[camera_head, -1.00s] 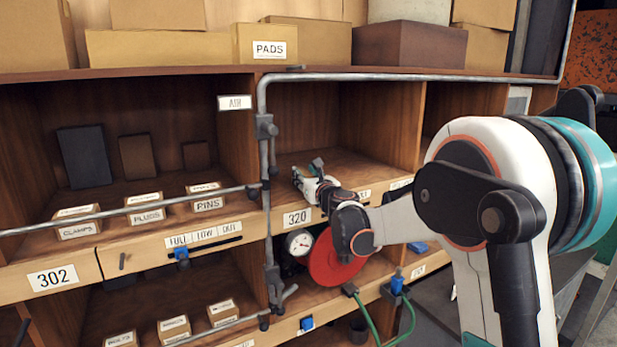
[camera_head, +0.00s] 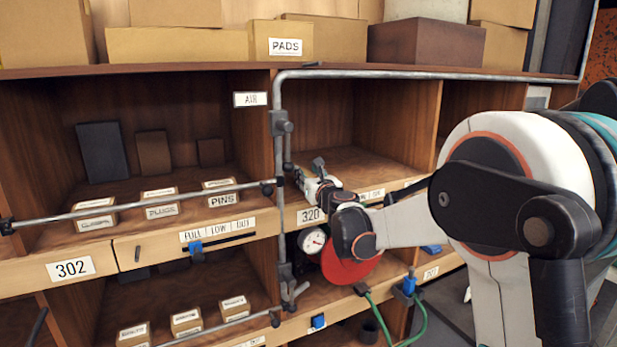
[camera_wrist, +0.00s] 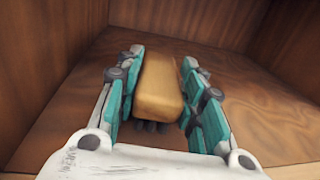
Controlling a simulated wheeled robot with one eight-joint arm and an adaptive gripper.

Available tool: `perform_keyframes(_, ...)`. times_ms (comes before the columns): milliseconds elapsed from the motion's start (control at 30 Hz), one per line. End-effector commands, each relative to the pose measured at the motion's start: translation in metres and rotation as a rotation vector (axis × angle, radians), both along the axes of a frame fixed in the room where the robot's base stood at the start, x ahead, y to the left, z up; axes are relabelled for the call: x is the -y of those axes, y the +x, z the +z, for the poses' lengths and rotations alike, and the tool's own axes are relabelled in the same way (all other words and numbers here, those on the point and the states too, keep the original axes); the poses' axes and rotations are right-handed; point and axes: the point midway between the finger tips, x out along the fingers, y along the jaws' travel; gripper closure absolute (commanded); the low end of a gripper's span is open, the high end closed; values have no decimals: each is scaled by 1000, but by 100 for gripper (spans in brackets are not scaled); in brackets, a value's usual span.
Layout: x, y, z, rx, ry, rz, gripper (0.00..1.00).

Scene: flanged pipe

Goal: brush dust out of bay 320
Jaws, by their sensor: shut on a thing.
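Bay 320 (camera_head: 355,162) is the open wooden compartment above the "320" label (camera_head: 311,215). My gripper (camera_head: 319,166) is at the left front of this bay, close to the upright metal pipe. In the wrist view my gripper's teal fingers (camera_wrist: 163,90) are shut on both sides of a brush with a tan wooden block (camera_wrist: 160,88). Dark bristle tufts (camera_wrist: 152,127) show under its near end. The bay's wooden floor (camera_wrist: 65,118) has darker brown patches; I cannot tell whether they are dust or grain. Whether the bristles touch the floor is unclear.
A metal pipe (camera_head: 279,190) runs upright at the bay's left edge and along its top. A horizontal rail (camera_head: 150,207) crosses the left bay. The bay's back is clear.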

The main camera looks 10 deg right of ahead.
Motion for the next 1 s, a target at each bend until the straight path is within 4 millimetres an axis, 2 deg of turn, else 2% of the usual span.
perform_keyframes(200,15,5,-2,0,0,-1,93)
perform_keyframes(767,41,13,-1,0,-1,-3,93)
perform_keyframes(1000,42,13,0,0,0,-1,93)
